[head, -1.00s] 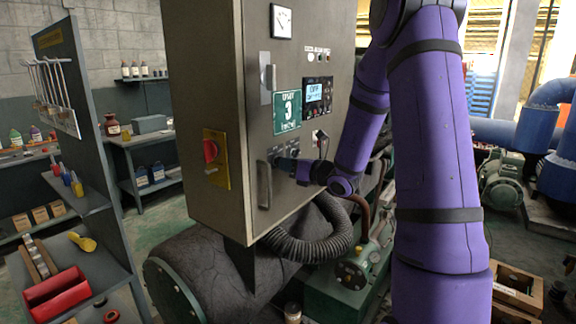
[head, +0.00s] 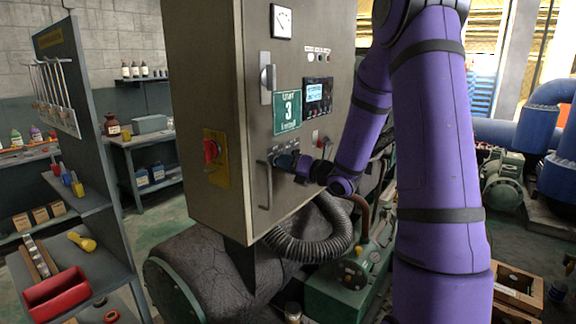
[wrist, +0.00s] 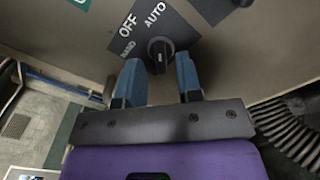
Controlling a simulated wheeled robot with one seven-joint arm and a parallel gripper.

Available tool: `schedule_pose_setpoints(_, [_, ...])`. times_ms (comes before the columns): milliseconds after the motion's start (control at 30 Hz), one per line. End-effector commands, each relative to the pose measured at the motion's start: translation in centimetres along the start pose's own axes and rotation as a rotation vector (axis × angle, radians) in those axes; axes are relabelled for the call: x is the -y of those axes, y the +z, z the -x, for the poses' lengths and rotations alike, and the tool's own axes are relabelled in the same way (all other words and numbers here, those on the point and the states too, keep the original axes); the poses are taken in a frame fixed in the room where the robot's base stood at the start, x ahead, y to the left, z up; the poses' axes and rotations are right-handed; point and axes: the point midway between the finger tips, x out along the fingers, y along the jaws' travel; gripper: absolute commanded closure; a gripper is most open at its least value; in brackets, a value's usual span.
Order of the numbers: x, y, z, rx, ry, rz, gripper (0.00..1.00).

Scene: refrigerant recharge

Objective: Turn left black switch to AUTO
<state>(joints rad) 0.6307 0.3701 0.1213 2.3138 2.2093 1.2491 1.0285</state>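The left black switch (wrist: 160,52) shows in the wrist view on a dark plate (wrist: 108,42) marked HAND, OFF and AUTO. Its grip bar stands nearly upright in the picture and appears to line up with AUTO. My gripper (wrist: 161,72) is open, with one blue finger on each side of the switch. A gap shows between the fingers and the knob. In the head view my gripper (head: 284,160) is at the cabinet's lower front and hides most of the switch.
The grey cabinet (head: 205,90) carries a display (head: 315,91), a green sign (head: 287,111), a vertical handle (head: 265,185) and a red side switch (head: 211,150). A second dark plate (wrist: 212,8) is right of the switch. A black hose (head: 318,238) hangs below.

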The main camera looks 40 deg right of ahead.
Motion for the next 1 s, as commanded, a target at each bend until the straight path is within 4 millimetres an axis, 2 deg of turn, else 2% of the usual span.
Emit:
schedule_pose_setpoints(267, [0.1, 0.0, 0.4, 0.000, -0.002, 0.002, 0.67])
schedule_pose_setpoints(1000, [0.1, 0.0, 6.7, 0.000, -0.003, 0.001, 0.67])
